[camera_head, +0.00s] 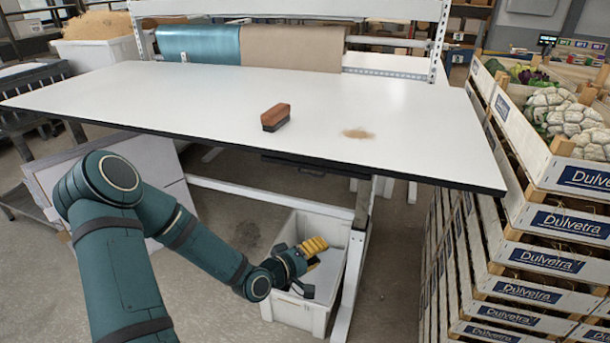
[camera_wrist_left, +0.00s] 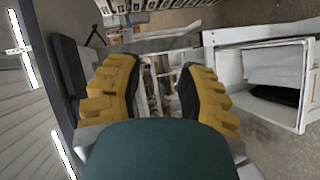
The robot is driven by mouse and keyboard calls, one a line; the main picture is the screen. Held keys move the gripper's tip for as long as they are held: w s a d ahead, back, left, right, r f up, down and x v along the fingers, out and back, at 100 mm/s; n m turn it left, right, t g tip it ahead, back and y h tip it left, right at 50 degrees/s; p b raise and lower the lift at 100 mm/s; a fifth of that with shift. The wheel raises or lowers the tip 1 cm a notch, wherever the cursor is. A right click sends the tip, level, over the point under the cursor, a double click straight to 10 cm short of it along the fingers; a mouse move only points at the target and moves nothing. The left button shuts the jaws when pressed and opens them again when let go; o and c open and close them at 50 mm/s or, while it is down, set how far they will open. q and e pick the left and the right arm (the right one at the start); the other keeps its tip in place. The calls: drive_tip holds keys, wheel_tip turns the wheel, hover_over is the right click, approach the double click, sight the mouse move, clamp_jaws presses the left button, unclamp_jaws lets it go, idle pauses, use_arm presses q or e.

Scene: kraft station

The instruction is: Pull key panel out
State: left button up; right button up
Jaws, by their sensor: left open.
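A dark flat unit (camera_head: 312,167), which looks like the key panel, sits under the front edge of the white table, mostly hidden by the tabletop. My left gripper (camera_head: 318,266) is below and in front of it, apart from it, above the white bin. In the left wrist view my left gripper (camera_wrist_left: 160,78) has its yellow ribbed fingers spread with nothing between them. A dark block (camera_wrist_left: 69,68) shows beside the left finger there; I cannot tell whether it is the panel. My right gripper is not in view.
The white table (camera_head: 210,105) holds a brown brush (camera_head: 275,117) and a brown powder patch (camera_head: 358,133). The white bin (camera_head: 292,311) stands on the floor by a table leg (camera_head: 350,270). Stacked vegetable crates (camera_head: 545,257) close off the right side.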

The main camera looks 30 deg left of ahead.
use_arm(q)
drive_tip(key=a+r+n+t, duration=0.2)
drive_tip(key=a+r+t, duration=0.1)
drive_tip(key=a+r, duration=0.35)
drive_tip(key=t, duration=0.2)
approach(307, 174)
drive_tip(key=shift+n+y, duration=0.4)
drive_tip(key=b+x, duration=0.2)
drive_tip(key=x, duration=0.8)
drive_tip(key=shift+w+d+f, duration=0.1)
drive_tip(key=shift+w+d, duration=0.05)
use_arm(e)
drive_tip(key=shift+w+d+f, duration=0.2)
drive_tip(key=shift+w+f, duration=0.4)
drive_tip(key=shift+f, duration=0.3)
use_arm(q)
clamp_jaws()
